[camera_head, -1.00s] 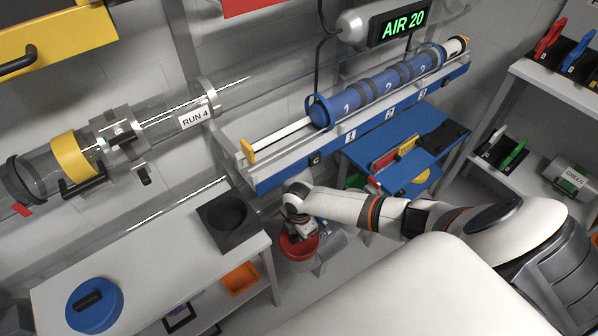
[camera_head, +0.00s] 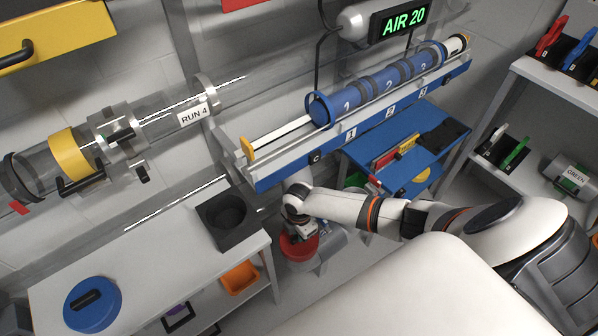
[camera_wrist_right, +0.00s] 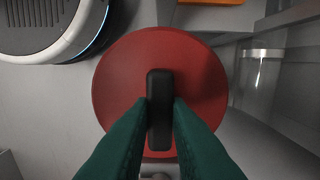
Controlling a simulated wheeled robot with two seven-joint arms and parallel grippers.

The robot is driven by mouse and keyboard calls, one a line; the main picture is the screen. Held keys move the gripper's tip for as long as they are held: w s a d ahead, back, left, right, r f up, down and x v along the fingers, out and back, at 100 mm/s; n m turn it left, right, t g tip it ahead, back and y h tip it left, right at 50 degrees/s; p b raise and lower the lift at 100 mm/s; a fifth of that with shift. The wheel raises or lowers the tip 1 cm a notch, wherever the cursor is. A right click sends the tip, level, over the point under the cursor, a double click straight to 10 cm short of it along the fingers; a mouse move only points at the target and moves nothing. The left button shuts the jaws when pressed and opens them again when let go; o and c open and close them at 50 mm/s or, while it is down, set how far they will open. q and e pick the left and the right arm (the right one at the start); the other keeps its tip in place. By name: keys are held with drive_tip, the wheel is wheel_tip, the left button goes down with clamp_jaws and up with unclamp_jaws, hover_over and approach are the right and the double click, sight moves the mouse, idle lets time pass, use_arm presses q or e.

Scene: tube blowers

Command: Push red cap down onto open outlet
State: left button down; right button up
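The red cap (camera_head: 297,250) is a round disc low beside the work table, under my right gripper (camera_head: 301,232). In the right wrist view the red cap (camera_wrist_right: 120,85) fills the middle, with a black bar handle (camera_wrist_right: 160,85) across it. The green fingers of my right gripper (camera_wrist_right: 161,104) press on both sides of that handle. The open outlet under the cap is hidden, so I cannot tell whether the cap is seated or just above it. My left gripper is not in view.
A grey table (camera_head: 160,255) on the left holds a black block with a round recess (camera_head: 237,236) and a blue cap (camera_head: 92,304). A blue rail with numbered tubes (camera_head: 345,141) runs above my right arm. A shelf (camera_head: 570,90) stands at the right.

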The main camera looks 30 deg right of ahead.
drive_tip(key=o, duration=0.5)
wheel_tip(320, 180, up, 12)
drive_tip(key=shift+p, duration=1.15)
